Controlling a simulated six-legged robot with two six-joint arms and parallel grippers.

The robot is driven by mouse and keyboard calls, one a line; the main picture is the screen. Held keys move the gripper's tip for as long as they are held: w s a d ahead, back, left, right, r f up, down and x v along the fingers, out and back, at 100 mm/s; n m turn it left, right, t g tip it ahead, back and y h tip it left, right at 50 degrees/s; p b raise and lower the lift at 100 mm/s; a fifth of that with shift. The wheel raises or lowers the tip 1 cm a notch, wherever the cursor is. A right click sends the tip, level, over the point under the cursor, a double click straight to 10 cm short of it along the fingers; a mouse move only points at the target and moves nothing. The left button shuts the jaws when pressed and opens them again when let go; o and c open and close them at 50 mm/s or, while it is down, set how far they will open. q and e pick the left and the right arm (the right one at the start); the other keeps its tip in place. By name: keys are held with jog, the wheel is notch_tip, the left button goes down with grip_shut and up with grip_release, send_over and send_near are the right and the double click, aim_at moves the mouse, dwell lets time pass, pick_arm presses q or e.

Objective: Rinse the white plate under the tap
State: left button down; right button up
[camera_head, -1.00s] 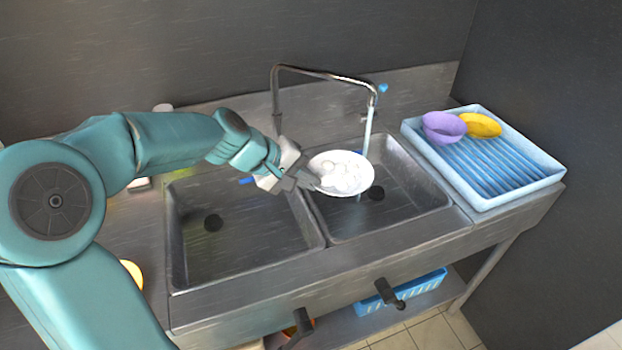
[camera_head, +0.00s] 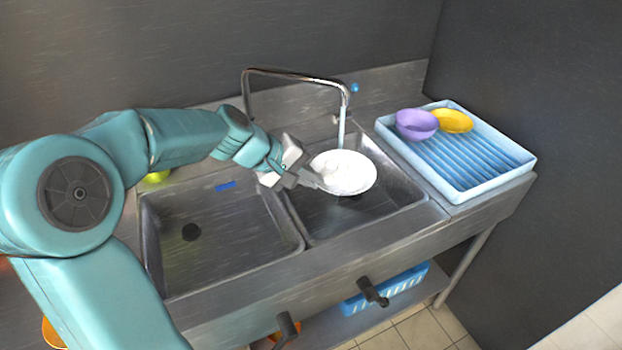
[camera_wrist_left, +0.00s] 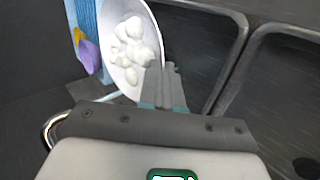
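The white plate (camera_head: 331,164) is tilted above the right basin (camera_head: 395,205). My left gripper (camera_head: 318,184) is shut on its near-left rim. White foam-like lumps (camera_wrist_left: 136,50) lie on the plate (camera_wrist_left: 118,80) in the left wrist view, where the left gripper (camera_wrist_left: 163,85) also shows. The tap (camera_head: 295,73) arches over from the back, and a pale stream (camera_head: 341,128) comes down from its end to the plate's far rim. I cannot tell whether it lands on the plate or just behind it. My right gripper is not in view.
A blue ribbed drying tray (camera_head: 465,180) stands on the right, with a purple bowl (camera_head: 416,123) and a yellow bowl (camera_head: 454,121). Dark levers (camera_head: 372,292) jut from the sink front. A blue basket (camera_head: 410,283) sits on the shelf below.

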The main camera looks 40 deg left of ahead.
pick_arm(q)
jog(key=w+a+f+p, duration=0.2)
jog(key=w+a+p, duration=0.2)
jog(key=w+a, duration=0.3)
jog(key=shift+w+f, duration=0.3)
jog(key=shift+w, duration=1.35)
jog(key=shift+d, duration=0.1)
jog(key=shift+w+d, duration=0.35)
jog(key=shift+d, duration=0.1)
jog(key=shift+a, duration=0.1)
jog(key=shift+s+a+b, duration=0.3)
jog(key=shift+s+a, duration=0.05)
jog(key=shift+a, duration=0.1)
